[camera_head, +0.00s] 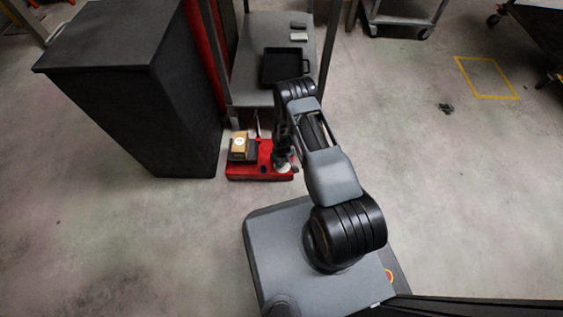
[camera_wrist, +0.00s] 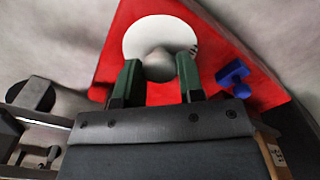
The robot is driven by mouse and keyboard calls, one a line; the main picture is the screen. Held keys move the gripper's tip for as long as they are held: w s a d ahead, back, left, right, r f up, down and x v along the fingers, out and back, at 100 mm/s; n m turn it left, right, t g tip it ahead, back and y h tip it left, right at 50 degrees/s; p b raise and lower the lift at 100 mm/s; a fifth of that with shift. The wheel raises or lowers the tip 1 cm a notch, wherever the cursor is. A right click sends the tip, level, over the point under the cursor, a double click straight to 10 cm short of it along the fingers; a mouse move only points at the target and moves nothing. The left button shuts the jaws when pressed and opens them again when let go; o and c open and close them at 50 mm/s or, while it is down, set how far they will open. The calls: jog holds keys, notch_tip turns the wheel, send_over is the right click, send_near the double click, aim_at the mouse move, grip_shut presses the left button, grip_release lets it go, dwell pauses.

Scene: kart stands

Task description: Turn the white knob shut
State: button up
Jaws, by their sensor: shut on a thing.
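The white knob (camera_wrist: 158,36) is a round white disc with a grey raised grip in its middle, on a red base (camera_wrist: 248,60). In the wrist view my gripper (camera_wrist: 158,72) has its two green fingers on either side of the grey grip, shut on it. In the head view my gripper (camera_head: 283,160) points down over the right part of the red base (camera_head: 250,174). A bit of the white knob (camera_head: 284,169) shows below it. Small dark marks show at the disc's right edge, too small to read.
A blue piece (camera_wrist: 233,76) sits on the red base right of the knob. A cardboard box (camera_head: 240,147) stands on the base's left part. A black cabinet (camera_head: 130,90) stands to the left, and a grey cart (camera_head: 255,50) with a black tray (camera_head: 284,66) behind.

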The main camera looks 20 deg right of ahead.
jog(key=shift+w+n+b, duration=0.2)
jog(key=shift+n+b, duration=0.15)
jog(key=shift+n, duration=1.95)
jog(key=shift+r, duration=0.1)
jog(key=o, duration=0.9)
jog(key=shift+s, duration=0.1)
notch_tip(320, 180, up, 14)
jog(key=p, duration=0.6)
